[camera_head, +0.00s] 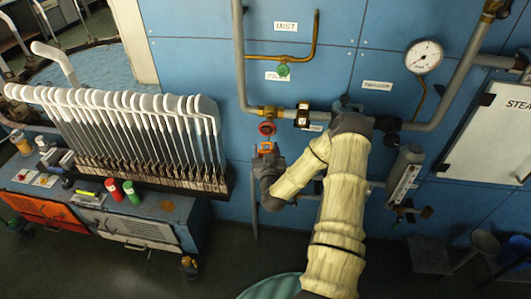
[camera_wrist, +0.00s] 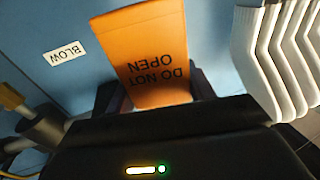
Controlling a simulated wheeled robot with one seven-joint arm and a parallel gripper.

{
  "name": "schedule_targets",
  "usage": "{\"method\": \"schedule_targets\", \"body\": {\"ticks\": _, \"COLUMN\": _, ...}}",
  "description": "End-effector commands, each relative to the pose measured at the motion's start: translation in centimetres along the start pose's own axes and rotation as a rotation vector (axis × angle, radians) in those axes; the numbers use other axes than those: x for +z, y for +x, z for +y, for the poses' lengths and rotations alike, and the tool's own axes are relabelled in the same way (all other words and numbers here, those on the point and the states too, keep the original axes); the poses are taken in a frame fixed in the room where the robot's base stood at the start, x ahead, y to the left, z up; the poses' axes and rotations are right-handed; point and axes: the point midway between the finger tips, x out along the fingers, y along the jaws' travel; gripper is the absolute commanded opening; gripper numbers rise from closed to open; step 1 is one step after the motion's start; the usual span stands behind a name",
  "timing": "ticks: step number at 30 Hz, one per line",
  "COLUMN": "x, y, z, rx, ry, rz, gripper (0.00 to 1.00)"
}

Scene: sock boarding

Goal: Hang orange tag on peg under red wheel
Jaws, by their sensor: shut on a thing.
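The orange tag (camera_wrist: 146,48) reads "DO NOT OPEN", upside down in the wrist view. My gripper (camera_wrist: 152,92) is shut on its lower part in that view, and the rest of the tag extends beyond the fingers toward the blue wall. In the head view my gripper (camera_head: 267,155) is at the wall, just below the red wheel (camera_head: 267,128). A small part of the orange tag (camera_head: 266,147) shows between them. I cannot make out the peg in either view, nor tell whether the tag touches it.
White sock forms (camera_head: 150,110) stand in a row left of my gripper, and also show in the wrist view (camera_wrist: 275,55). A "BLOW" label (camera_wrist: 65,56) is on the wall. A grey cylinder (camera_head: 405,175) hangs right of my arm.

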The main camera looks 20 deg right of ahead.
Motion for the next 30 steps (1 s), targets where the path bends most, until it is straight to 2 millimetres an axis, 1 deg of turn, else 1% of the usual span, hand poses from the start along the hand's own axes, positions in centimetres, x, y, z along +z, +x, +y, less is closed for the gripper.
{"method": "schedule_targets", "body": {"ticks": 12, "x": 0.3, "y": 1.9, "z": 0.6, "rx": 0.0, "ry": 0.001, "rz": 0.001, "gripper": 0.32}}
{"method": "schedule_targets", "body": {"ticks": 18, "x": 1.0, "y": 2.7, "z": 0.7, "rx": 0.0, "ry": 0.0, "rz": 0.001, "gripper": 0.32}}
{"method": "schedule_targets", "body": {"ticks": 22, "x": 1.3, "y": 2.9, "z": 0.8, "rx": -0.001, "ry": -0.002, "rz": 0.0, "gripper": 0.32}}
{"method": "schedule_targets", "body": {"ticks": 30, "x": 1.3, "y": 3.1, "z": 0.8, "rx": -0.001, "ry": 0.001, "rz": 0.0, "gripper": 0.32}}
